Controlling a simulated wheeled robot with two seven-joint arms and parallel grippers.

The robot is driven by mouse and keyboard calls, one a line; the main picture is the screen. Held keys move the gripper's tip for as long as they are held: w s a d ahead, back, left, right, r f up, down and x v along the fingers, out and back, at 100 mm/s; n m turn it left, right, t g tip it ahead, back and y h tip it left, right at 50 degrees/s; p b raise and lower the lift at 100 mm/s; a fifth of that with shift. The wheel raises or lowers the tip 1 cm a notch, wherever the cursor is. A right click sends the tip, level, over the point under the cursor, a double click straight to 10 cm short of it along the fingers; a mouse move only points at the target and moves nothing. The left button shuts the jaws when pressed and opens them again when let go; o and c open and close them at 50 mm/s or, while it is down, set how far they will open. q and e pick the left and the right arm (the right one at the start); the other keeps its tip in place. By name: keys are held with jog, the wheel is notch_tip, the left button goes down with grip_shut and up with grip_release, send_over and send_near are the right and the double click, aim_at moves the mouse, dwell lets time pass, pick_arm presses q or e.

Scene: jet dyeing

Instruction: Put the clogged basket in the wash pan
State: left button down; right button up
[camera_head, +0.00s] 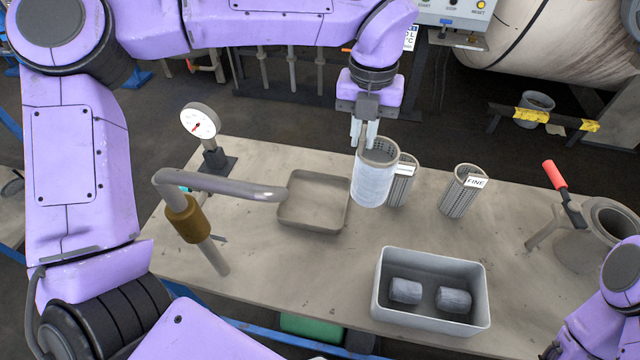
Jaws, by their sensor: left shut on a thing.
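My left gripper (363,130) is shut on the clogged basket (374,184), a pale cylinder with a perforated inner wall at its open top. It holds the basket roughly upright by its rim side, apparently above the table. The wash pan (314,229), a shallow square tan tray, lies to the left of the basket and looks empty. Part of my right arm shows at the lower right; the fingertips of my right gripper are not clearly visible.
A perforated basket (401,186) with a label stands just behind the held one. Another (460,199), labelled FINE, stands further right. A grey bin (431,328) holds two grey rolls. A bent pipe (220,190) reaches towards the pan. A gauge (200,121) and a red-handled clamp vessel (585,245) flank the table.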

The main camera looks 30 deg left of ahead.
pick_arm(q)
jog(key=a+f+p, duration=0.6)
jog(key=a+f, duration=0.6)
jog(key=a, duration=0.1)
jog(key=shift+w+a+f, duration=0.2)
jog(key=shift+a+f, duration=0.15)
jog(key=shift+f, duration=0.15)
jog(key=c, duration=1.1)
grip_release()
notch_tip(320, 180, up, 12)
jog(key=shift+r+b, duration=0.15)
jog(key=shift+b, duration=0.9)
